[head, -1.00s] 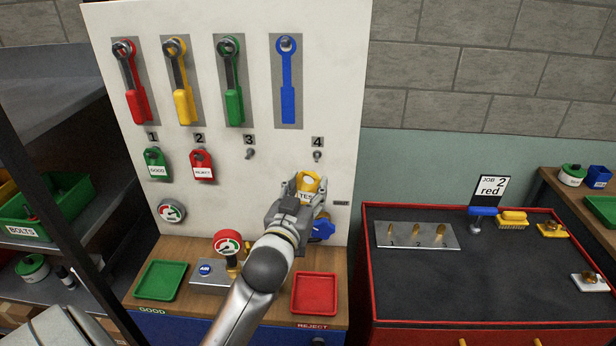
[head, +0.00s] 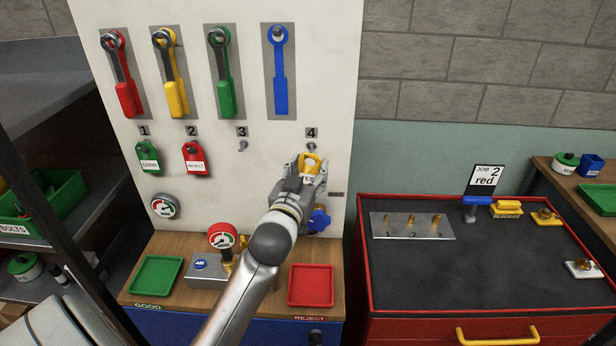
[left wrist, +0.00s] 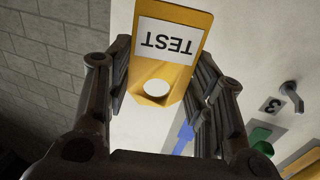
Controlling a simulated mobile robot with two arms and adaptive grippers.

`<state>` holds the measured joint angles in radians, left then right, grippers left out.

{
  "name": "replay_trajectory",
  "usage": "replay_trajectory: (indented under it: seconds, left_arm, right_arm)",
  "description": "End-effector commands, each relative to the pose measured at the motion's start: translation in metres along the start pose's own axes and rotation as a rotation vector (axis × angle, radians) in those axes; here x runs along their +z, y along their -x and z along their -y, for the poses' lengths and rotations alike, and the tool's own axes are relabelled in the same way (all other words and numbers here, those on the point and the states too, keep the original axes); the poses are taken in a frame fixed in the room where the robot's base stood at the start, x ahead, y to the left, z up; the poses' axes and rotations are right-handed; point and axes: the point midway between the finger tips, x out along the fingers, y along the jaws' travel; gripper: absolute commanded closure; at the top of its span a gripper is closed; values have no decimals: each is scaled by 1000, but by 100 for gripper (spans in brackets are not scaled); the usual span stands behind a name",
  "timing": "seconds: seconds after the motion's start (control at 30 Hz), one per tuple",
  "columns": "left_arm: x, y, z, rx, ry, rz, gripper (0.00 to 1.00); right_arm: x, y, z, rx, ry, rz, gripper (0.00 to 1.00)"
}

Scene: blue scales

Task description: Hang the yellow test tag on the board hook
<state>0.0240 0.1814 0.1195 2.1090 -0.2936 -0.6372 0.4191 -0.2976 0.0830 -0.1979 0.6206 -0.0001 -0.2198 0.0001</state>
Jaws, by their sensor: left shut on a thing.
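The yellow tag (head: 311,162), marked TEST, is held by my left gripper (head: 303,178) in front of the board (head: 210,205), just below the hook under number 4 (head: 311,146). I cannot tell whether it touches that hook. In the left wrist view the tag (left wrist: 172,42) appears upside down between the two fingers (left wrist: 160,85), and its round hole shows only white. The hook under number 3 (head: 242,146) is bare; it also shows in the left wrist view (left wrist: 292,96). My right gripper is not in view.
A green GOOD tag (head: 149,158) and a red REJECT tag (head: 196,160) hang at left. A blue valve knob (head: 319,220) and red gauge (head: 222,238) stand below, with green (head: 156,276) and red (head: 311,286) trays.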

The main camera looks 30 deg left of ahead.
Motion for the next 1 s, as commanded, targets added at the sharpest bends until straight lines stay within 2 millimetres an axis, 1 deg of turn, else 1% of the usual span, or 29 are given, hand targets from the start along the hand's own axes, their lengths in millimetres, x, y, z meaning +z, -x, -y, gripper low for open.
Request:
replay_trajectory:
  seconds: [0.27, 0.7, 1.0]
  left_arm:
    - [1, -17, 4, 0, -2, -2, 74]
    - [5, -42, 11, 0, -2, -2, 74]
    - [11, -52, 13, 0, 0, -1, 74]
  right_arm:
    - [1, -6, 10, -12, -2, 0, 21]
    - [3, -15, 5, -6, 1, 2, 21]
    - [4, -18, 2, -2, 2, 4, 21]
